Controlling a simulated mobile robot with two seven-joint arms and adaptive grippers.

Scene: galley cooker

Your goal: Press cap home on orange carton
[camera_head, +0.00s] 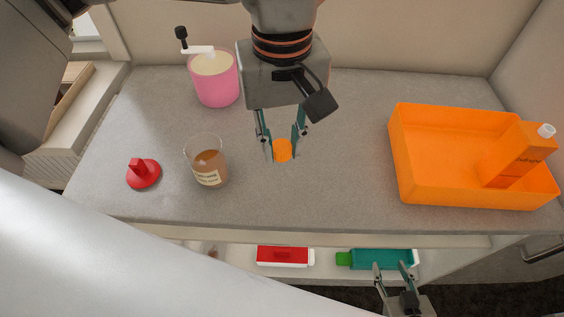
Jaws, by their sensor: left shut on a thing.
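My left gripper (283,148) is above the grey counter near its middle, shut on a small round orange cap (283,151) between its fingertips. The orange carton (516,156) leans tilted in an orange tray (418,190) at the right of the counter. Its white spout (546,131) points up and right, with no orange cap on it. The cap is well to the left of the carton and apart from it. My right gripper (390,265) is low at the bottom right, with its fingers apart and nothing seen between them.
A pink container with a crank (214,82) stands at the back left. A glass with brown contents (207,166) and a red lid (143,174) are at the left front. A red packet (284,256) and a teal bottle (380,259) lie on the lower shelf. Counter between cap and tray is clear.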

